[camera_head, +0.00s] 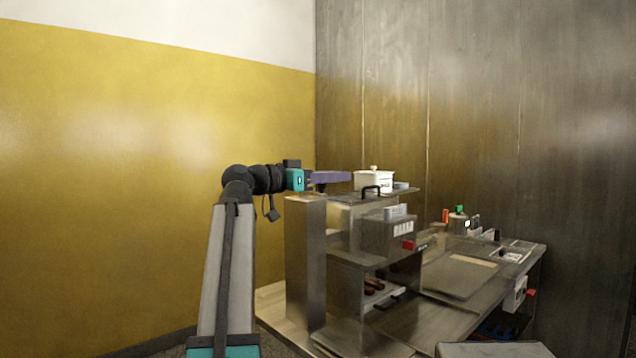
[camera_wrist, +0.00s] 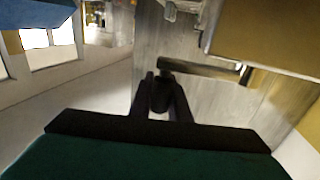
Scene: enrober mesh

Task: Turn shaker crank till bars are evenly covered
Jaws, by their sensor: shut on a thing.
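My gripper (camera_head: 330,178) reaches rightward over the top of the steel enrober machine (camera_head: 305,260). In the wrist view my gripper (camera_wrist: 161,92) has its two dark fingers closed around a dark round knob, which looks like the crank handle (camera_wrist: 160,98). A dark crank arm (camera_wrist: 205,70) runs right from beside the fingertips. Brown bars (camera_head: 374,287) lie in the machine's shaded lower opening; how evenly they are covered cannot be told. The crank is not clear in the head view.
A white lidded pot (camera_head: 374,181) and a black loop handle (camera_head: 371,190) are on the machine top, just right of my gripper. A bench (camera_head: 460,275) with several small items stretches right. A yellow wall (camera_head: 130,180) stands behind on the left.

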